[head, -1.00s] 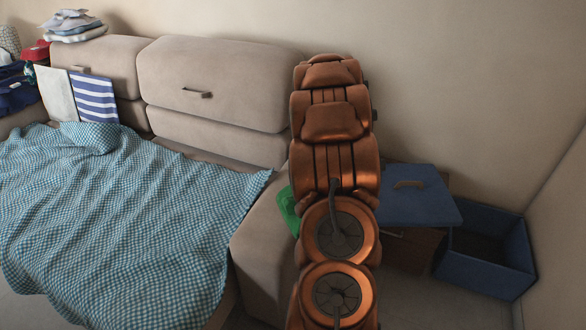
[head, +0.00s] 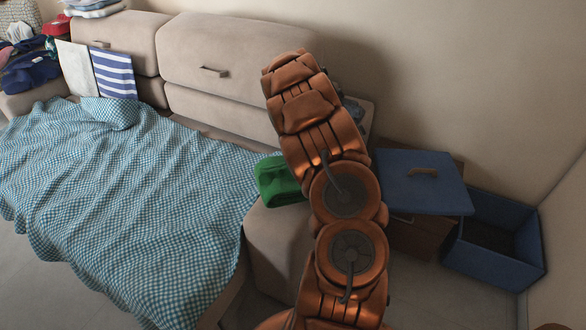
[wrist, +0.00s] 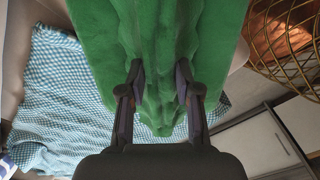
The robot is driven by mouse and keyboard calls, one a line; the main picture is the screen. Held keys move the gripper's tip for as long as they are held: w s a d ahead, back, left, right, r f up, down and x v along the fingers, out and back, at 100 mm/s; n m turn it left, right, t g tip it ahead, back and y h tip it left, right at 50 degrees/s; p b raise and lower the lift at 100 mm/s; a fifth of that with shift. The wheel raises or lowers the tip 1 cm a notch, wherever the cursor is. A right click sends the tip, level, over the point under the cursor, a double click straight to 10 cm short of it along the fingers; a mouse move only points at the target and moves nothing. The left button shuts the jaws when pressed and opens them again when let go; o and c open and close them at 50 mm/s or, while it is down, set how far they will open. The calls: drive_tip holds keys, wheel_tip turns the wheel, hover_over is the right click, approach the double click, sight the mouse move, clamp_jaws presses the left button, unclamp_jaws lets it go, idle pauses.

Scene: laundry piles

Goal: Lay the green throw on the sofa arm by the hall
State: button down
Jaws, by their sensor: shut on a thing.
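The green throw (head: 278,182) shows beside my arm in the head view, over the top of the right-hand sofa arm (head: 280,240). I cannot tell whether it rests on it or hangs just above. In the wrist view the throw (wrist: 160,50) fills the upper middle, bunched into folds between the fingers. My gripper (wrist: 160,90) is shut on it. In the head view my arm hides the gripper and part of the throw.
A blue checked blanket (head: 120,200) covers the sofa seat. Right of the sofa arm stand a blue lid (head: 420,182) with a handle and an open blue bin (head: 500,240). A wire basket (wrist: 285,45) shows in the wrist view. Towels (head: 115,75) hang at the back left.

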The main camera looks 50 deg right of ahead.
drive_tip(key=shift+w, duration=0.25)
drive_tip(key=shift+f+p, duration=0.45)
drive_tip(key=shift+f, duration=1.3)
drive_tip(key=shift+a+f, duration=0.1)
drive_tip(key=shift+f, duration=0.1)
drive_tip(key=c, duration=0.8)
unclamp_jaws()
drive_tip(key=shift+r, duration=0.1)
